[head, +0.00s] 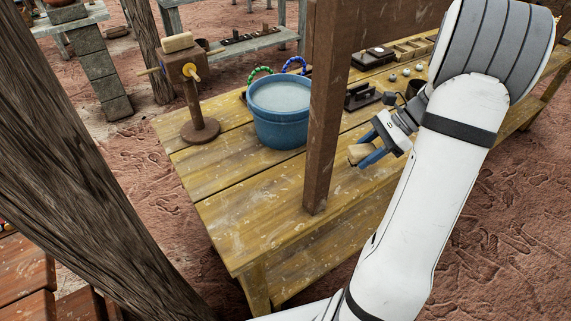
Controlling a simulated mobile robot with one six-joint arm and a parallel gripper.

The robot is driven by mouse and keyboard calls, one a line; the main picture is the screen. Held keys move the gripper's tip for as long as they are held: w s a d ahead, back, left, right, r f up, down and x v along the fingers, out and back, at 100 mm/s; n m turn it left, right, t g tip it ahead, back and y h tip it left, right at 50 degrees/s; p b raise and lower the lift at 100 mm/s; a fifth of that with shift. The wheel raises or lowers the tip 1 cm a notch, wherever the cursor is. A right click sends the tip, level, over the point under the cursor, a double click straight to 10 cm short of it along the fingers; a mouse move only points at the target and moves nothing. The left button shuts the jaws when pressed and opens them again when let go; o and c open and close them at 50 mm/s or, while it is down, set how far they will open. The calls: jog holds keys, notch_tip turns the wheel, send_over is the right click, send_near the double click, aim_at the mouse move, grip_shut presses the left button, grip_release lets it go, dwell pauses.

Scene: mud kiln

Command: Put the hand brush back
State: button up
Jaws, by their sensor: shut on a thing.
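My gripper (369,147), with blue fingers, is shut on a tan wooden piece, which I take to be the hand brush (358,153). It is held above the wooden table, just right of the upright post. Only its pale wooden body shows clearly; I cannot make out bristles. A wooden stand (190,95) with a round base, side pegs and a tan block (178,42) on top stands at the table's far left. No empty place for the brush can be told for certain.
A blue bucket (279,125) with pale contents stands between stand and post. The brown post (326,120) rises from the table (245,215) left of my gripper. Dark holders (360,97) and small items lie behind. The table's near left is clear. A thick trunk (75,160) fills the left foreground.

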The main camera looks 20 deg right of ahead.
jog(key=a, duration=1.2)
jog(key=w+a+b, duration=0.1)
jog(key=a, duration=0.5)
jog(key=shift+w, duration=0.1)
jog(key=shift+f+b, duration=0.45)
jog(key=shift+f, duration=1.25)
jog(key=shift+f, duration=0.1)
jog(key=o, duration=1.1)
jog(key=shift+c, duration=0.2)
